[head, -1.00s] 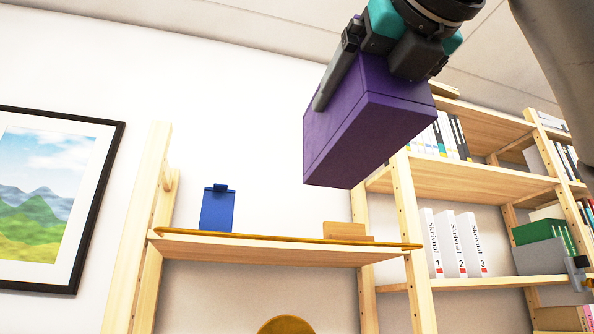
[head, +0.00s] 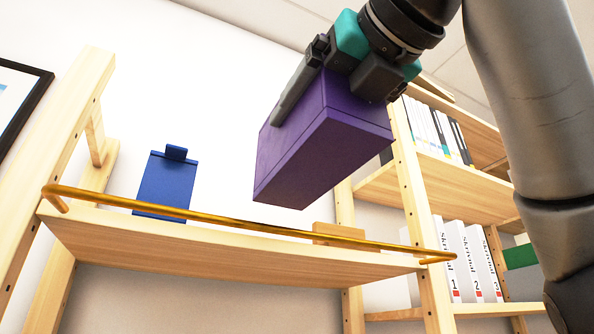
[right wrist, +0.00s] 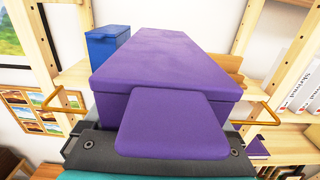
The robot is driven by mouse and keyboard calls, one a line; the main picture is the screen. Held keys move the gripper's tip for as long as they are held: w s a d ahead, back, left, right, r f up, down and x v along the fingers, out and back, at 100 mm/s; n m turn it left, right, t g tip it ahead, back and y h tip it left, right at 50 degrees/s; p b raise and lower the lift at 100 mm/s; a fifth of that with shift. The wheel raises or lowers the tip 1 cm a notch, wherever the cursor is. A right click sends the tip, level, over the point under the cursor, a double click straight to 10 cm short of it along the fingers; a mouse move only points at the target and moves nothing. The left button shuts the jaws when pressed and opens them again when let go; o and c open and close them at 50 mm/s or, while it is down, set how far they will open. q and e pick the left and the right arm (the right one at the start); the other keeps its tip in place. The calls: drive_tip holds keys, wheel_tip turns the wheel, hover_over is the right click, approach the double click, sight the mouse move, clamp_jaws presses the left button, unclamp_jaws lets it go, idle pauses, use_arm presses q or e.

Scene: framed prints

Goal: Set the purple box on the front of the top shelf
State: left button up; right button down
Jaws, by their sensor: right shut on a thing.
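The purple box (head: 322,145) is held in the air by my right gripper (head: 318,88), above and in front of the top shelf (head: 220,252) in the head view. The box is tilted in the picture and apart from the shelf. In the right wrist view the box (right wrist: 170,65) fills the middle, with the gripper (right wrist: 165,150) shut on its near end. A brass rail (head: 230,222) runs along the shelf's front edge. My left gripper does not show.
A blue clipboard-like box (head: 166,185) stands at the shelf's left, and a small wooden block (head: 338,233) sits at its right. The shelf between them looks clear. Wooden posts (head: 65,160) flank the shelf. A bookcase with white binders (head: 468,262) stands at the right.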

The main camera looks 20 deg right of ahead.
drive_tip(key=shift+r, duration=0.1)
drive_tip(key=shift+s, duration=0.25)
drive_tip(key=shift+w+p, duration=0.45)
drive_tip(key=shift+w, duration=0.7)
drive_tip(key=shift+w+a+f, duration=0.1)
drive_tip(key=shift+w+f, duration=0.1)
drive_tip(key=shift+w, duration=1.2)
drive_tip(key=shift+w+a+f, duration=0.1)
drive_tip(key=shift+w+f, duration=0.05)
drive_tip(key=shift+w, duration=1.2)
drive_tip(key=shift+w+a+f, duration=0.1)
drive_tip(key=shift+w+f, duration=0.05)
drive_tip(key=shift+w, duration=2.2)
drive_tip(key=shift+w+a+f, duration=0.1)
drive_tip(key=shift+w, duration=2.25)
drive_tip(key=shift+w+f, duration=0.15)
drive_tip(key=shift+w, duration=2.2)
drive_tip(key=shift+w+f, duration=0.1)
drive_tip(key=shift+w, duration=0.05)
use_arm(q)
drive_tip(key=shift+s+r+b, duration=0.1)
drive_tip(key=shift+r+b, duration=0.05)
drive_tip(key=shift+b, duration=0.15)
use_arm(e)
drive_tip(key=shift+f, duration=0.5)
